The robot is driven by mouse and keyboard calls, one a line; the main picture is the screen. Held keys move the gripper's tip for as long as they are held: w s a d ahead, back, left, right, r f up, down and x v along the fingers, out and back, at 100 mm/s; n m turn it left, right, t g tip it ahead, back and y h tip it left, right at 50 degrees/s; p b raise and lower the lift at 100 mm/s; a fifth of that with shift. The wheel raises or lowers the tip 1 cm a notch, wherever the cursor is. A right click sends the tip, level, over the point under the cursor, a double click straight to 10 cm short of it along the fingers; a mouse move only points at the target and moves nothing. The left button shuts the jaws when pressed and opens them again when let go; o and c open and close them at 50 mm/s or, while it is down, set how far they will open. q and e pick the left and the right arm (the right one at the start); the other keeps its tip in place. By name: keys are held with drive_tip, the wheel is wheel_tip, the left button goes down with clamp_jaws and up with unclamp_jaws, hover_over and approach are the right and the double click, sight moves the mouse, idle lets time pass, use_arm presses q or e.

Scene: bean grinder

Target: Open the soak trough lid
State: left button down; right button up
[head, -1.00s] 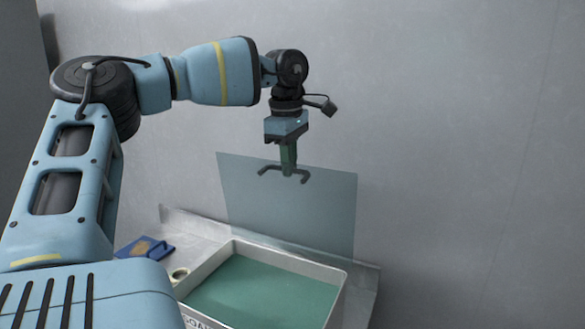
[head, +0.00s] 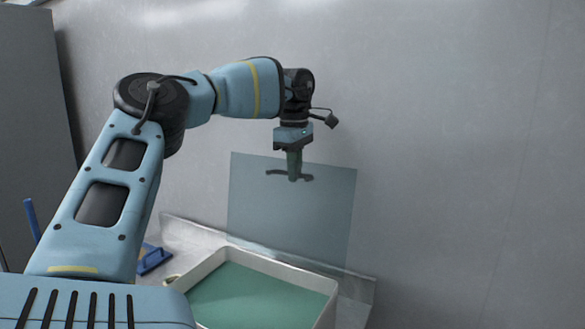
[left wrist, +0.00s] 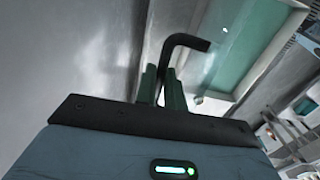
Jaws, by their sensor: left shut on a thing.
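The soak trough (head: 318,291) is a pale rectangular tub with green inside, at the bottom of the head view. Its lid (head: 250,212) is a see-through bluish sheet standing nearly upright behind the tub. A dark bar handle (head: 273,172) is near the lid's top edge. My left gripper (head: 294,180) points down and is shut on this handle. In the left wrist view, the bent dark handle (left wrist: 186,40) runs between the two green fingers (left wrist: 161,84), and the trough's green inside shows at upper right. My right gripper is not in view.
A plain grey wall (head: 450,150) rises close behind the lid. A blue flat object (head: 155,261) and a small round cream item (head: 172,281) lie left of the trough. A blue upright stick (head: 31,218) stands at far left.

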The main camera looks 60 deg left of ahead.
use_arm(q)
drive_tip(key=shift+w+a+f, duration=0.3)
drive_tip(key=shift+a+f, duration=0.1)
drive_tip(key=shift+a, duration=0.05)
drive_tip(key=c, duration=1.9)
unclamp_jaws()
drive_tip(key=o, duration=0.4)
drive_tip(key=shift+w+a+f, duration=0.2)
drive_tip(key=shift+w, duration=0.2)
drive_tip(key=shift+w+a+f, duration=0.2)
drive_tip(key=shift+w, duration=0.15)
drive_tip(key=shift+s+d+r, duration=0.15)
drive_tip(key=shift+r, duration=0.1)
drive_tip(key=shift+r, duration=0.2)
drive_tip(key=r, duration=0.7)
drive_tip(key=shift+s+d+r, duration=0.1)
drive_tip(key=shift+s+d, duration=0.1)
drive_tip(key=shift+s, duration=0.05)
